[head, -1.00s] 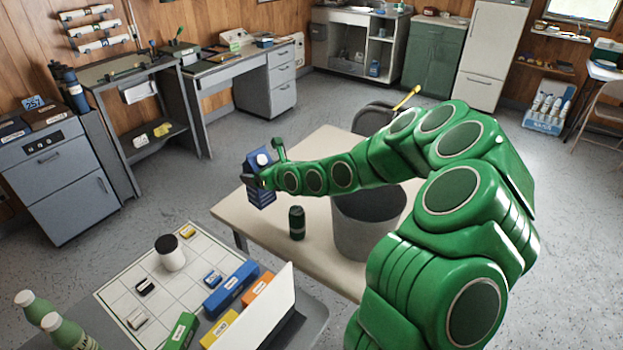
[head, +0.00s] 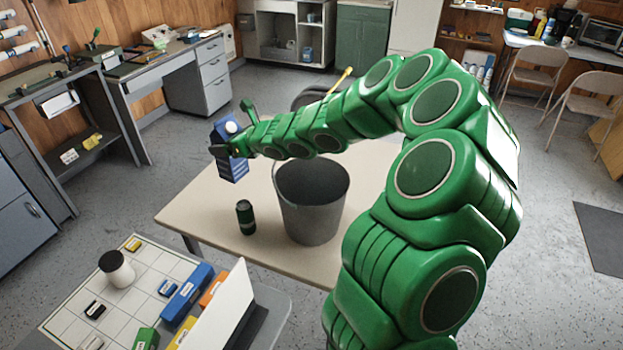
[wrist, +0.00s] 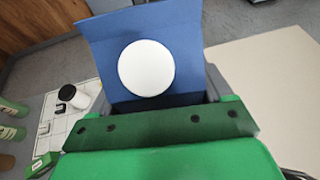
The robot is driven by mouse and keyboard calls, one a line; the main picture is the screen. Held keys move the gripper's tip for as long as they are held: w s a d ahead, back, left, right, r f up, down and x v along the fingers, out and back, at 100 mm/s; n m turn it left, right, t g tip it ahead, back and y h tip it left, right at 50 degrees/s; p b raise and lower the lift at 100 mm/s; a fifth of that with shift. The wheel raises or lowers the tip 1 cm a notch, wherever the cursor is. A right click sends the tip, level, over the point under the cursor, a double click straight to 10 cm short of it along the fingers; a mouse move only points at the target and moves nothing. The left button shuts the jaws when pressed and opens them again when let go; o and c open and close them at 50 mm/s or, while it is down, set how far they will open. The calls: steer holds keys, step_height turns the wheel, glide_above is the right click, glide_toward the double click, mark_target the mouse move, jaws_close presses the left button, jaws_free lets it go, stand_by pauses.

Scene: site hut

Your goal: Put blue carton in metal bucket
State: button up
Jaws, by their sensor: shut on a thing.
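The blue carton (head: 231,158) with a white round cap is held in my gripper (head: 228,148), upright and slightly tilted, above the left back part of the beige table. In the wrist view the carton (wrist: 180,42) fills the top middle, its white cap facing the camera. My gripper is shut on it; the fingertips are mostly hidden in the wrist view. The grey metal bucket (head: 312,212) stands upright on the table, to the right of the carton and below my arm. Its open top shows, and the inside that I can see looks empty.
A dark green can (head: 246,217) stands on the beige table (head: 200,205) left of the bucket. A nearer table holds a white grid board (head: 75,300), a black-and-white jar (head: 117,270), coloured blocks and an upright white panel (head: 222,318). A dark object with a yellow handle is behind the bucket.

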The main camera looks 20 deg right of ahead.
steer(key=s+d+r+n+g+y, duration=0.1)
steer(key=s+d+r, duration=0.1)
steer(key=s+d, duration=0.75)
steer(key=s+d+r+n, duration=0.1)
steer(key=s+d+r, duration=0.1)
steer(key=s+d, duration=0.7)
glide_above(305, 167)
steer(key=s+a, duration=0.2)
steer(key=s, duration=0.3)
steer(key=shift+f, duration=5)
steer(key=shift+s+f, duration=0.15)
steer(key=shift+f, duration=0.6)
steer(key=shift+s+f, duration=0.1)
steer(key=shift+f, duration=0.65)
steer(key=shift+f, duration=0.55)
steer(key=o, duration=1.7)
